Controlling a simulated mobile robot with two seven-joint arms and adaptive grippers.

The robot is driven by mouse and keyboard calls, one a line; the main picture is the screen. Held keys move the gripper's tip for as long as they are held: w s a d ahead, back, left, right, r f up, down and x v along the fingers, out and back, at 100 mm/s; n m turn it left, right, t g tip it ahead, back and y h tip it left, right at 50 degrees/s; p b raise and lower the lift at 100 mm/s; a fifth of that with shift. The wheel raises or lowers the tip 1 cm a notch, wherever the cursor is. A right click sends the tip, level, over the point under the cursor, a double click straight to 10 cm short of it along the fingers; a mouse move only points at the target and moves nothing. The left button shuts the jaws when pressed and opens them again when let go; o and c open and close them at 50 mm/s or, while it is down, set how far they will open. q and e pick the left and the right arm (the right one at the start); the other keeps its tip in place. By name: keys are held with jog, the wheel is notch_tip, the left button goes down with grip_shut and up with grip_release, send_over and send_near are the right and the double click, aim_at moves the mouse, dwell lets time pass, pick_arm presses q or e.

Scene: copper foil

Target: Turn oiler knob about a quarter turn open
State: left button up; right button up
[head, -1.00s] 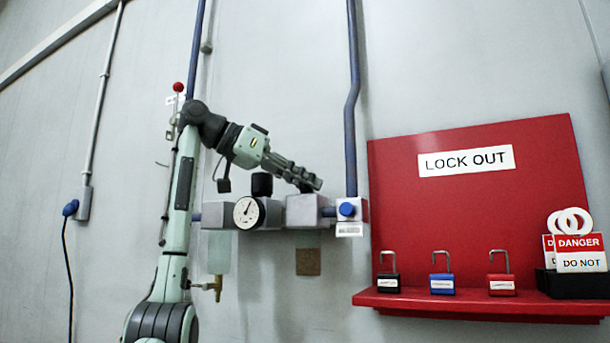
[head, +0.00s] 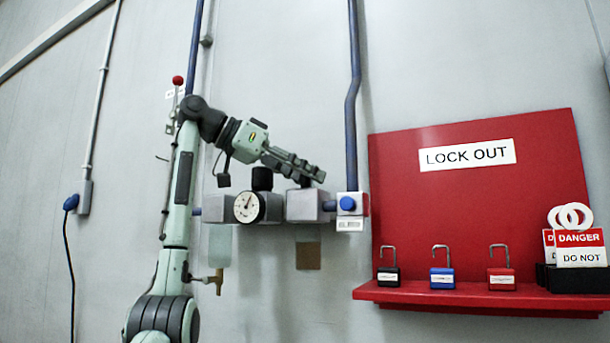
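The air unit on the wall is a row of grey blocks with a round white gauge (head: 248,207) and a black knob (head: 262,178) on top. The right-hand grey block (head: 304,205) is most likely the oiler; its top is partly hidden behind my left gripper. My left gripper (head: 316,179) is just above this block, its fingers pointing right and slightly down. I cannot tell whether it touches anything or whether its fingers are apart. My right gripper is out of view.
A blue button (head: 347,203) on a white block sits right of the unit, below a blue pipe (head: 353,100). A red lockout board (head: 480,210) with several padlocks and danger tags is at the right. A brass drain valve (head: 216,282) hangs below the unit.

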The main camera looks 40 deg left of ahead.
pick_arm(q)
jog(key=v, duration=1.2)
dwell(0.4)
